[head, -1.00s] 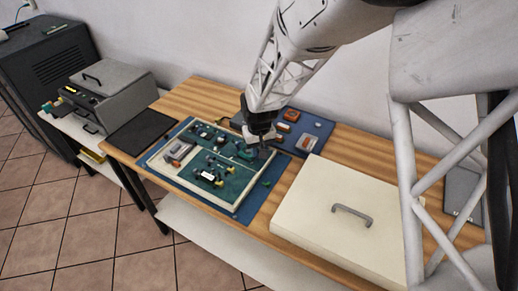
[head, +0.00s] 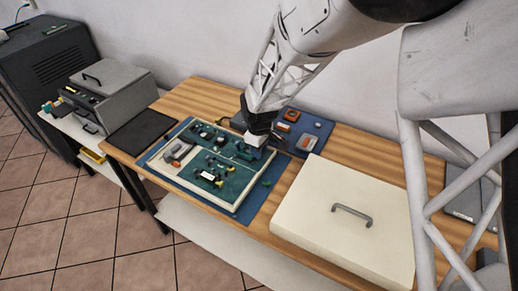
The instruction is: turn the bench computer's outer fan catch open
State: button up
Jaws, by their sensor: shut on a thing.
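The bench computer is an open green board in a pale frame (head: 236,210), lying on a blue mat on the wooden bench. My gripper (head: 255,140) points down at the board's far right part, low over it. Its fingers are shut on a small part there, which looks to be the outer fan catch. The fingers and wrist hide most of that part, and its turn angle cannot be made out. A pale blue-grey piece shows right at the fingertips. Small dark and coloured parts stand on the board close by.
A large cream case lid with a grey handle (head: 352,212) lies right of the board. A blue tray with orange and grey parts (head: 318,128) is behind it. A black mat (head: 142,134) lies left. Bare wood (head: 205,93) shows at the back.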

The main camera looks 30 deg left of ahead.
dwell(0.4)
jog(key=o, duration=0.9)
jog(key=shift+r, duration=0.1)
jog(key=shift+r, duration=3.85)
